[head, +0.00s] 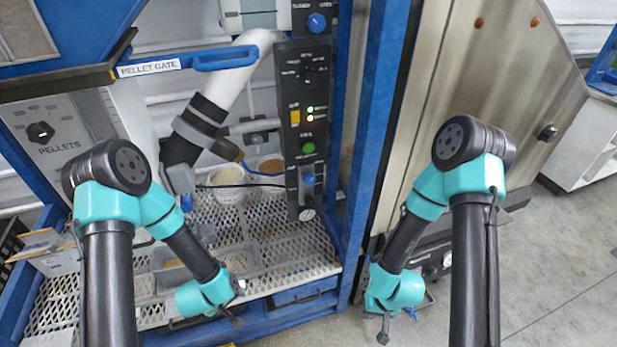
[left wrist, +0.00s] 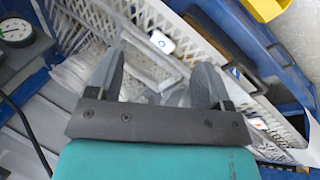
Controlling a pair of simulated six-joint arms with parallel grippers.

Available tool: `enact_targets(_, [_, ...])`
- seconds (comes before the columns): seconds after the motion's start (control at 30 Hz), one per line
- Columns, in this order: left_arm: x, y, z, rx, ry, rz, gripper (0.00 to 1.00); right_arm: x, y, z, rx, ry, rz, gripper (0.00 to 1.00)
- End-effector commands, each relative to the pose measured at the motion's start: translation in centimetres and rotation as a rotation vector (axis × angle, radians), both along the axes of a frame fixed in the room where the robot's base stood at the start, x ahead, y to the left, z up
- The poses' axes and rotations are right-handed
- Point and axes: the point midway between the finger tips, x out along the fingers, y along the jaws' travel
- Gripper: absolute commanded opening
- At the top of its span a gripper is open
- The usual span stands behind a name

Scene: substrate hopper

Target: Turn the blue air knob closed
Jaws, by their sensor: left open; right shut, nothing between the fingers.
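A round blue knob (head: 316,22) sits at the top of the dark upright control panel in the head view. A second blue knob (head: 309,180) is low on the same panel, above a small round gauge (head: 306,214). I cannot read which one is labelled air. My left gripper (head: 236,316) is low over the front of the mesh deck, below and left of the panel. In the left wrist view its fingers (left wrist: 160,64) are apart with nothing held. My right gripper (head: 384,334) hangs low, right of the blue frame, empty and away from both knobs.
The mesh deck (head: 312,262) holds grey trays and tubs. A white pipe (head: 238,76) with a black joint runs left of the panel. A blue post (head: 372,125) and a steel hopper wall (head: 480,95) stand to the right. The floor (head: 560,250) is clear at right.

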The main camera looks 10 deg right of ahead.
Motion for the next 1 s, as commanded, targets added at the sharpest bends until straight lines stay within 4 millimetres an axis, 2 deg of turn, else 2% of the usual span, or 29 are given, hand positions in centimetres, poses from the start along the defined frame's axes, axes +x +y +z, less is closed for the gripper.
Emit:
enact_targets(0.03, [2.1,-1.2,-0.2,-0.02,-0.043,0.078,0.74,0.0,0.0,0.0,0.0,0.0,0.0,0.0])
enact_targets(0.2, [8.3,-4.7,0.0,-0.138,-0.19,0.375,0.74,0.0,0.0,0.0,0.0,0.0,0.0,0.0])
enact_targets(0.4, [14.2,-9.3,1.4,-0.363,-0.363,0.681,0.74,0.0,0.0,0.0,0.0,0.0,0.0,0.0])
enact_targets(0.5, [16.4,-11.8,2.4,-0.51,-0.441,0.812,0.74,0.0,0.0,0.0,0.0,0.0,0.0,0.0])
enact_targets(0.6, [18.3,-14.4,3.6,-0.677,-0.515,0.927,0.74,0.0,0.0,0.0,0.0,0.0,0.0,0.0])
enact_targets(0.77, [20.1,-18.7,5.8,-0.984,-0.607,1.071,0.74,0.0,0.0,0.0,0.0,0.0,0.0,0.0])
enact_targets(1.0, [20.3,-25.1,9.2,-1.521,-0.677,1.176,0.74,0.0,0.0,0.0,0.0,0.0,0.0,0.0])
